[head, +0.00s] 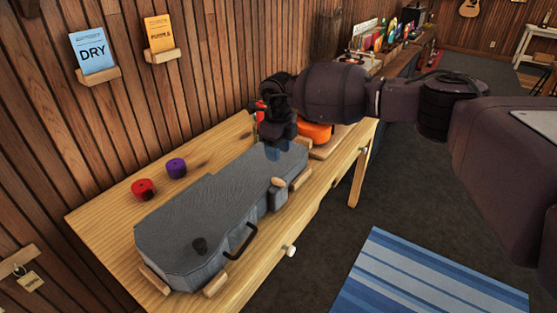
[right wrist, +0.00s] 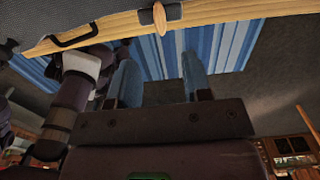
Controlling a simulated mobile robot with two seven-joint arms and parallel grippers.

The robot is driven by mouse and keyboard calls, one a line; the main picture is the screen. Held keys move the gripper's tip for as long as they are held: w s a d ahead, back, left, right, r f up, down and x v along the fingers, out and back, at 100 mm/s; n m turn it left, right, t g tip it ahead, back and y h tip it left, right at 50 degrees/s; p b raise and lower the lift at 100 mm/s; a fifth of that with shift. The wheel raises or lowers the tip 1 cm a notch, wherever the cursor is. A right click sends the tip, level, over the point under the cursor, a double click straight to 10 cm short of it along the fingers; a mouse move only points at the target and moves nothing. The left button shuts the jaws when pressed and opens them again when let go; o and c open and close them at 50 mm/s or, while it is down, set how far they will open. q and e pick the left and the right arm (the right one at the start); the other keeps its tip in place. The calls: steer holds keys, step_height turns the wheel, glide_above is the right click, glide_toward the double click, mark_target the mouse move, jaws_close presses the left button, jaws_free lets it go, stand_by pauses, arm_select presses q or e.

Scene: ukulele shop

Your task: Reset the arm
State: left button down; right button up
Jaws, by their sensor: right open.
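My right arm reaches in from the right in the head view, and its right gripper (head: 275,152) is over the far end of a closed grey instrument case (head: 205,205). The gripper points down, and its bluish fingertips show just above or in front of the case; I cannot tell whether they touch it. In the right wrist view the two fingers (right wrist: 158,82) stand apart with nothing between them. My left gripper is in neither view.
The case lies on wooden supports on a wooden table (head: 105,212). A red roll (head: 143,189) and a purple roll (head: 176,168) sit behind it. An orange object (head: 316,132) stands past the gripper. A blue striped rug (head: 425,285) covers open floor at right.

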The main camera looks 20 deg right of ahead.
steer(key=shift+r, duration=0.35)
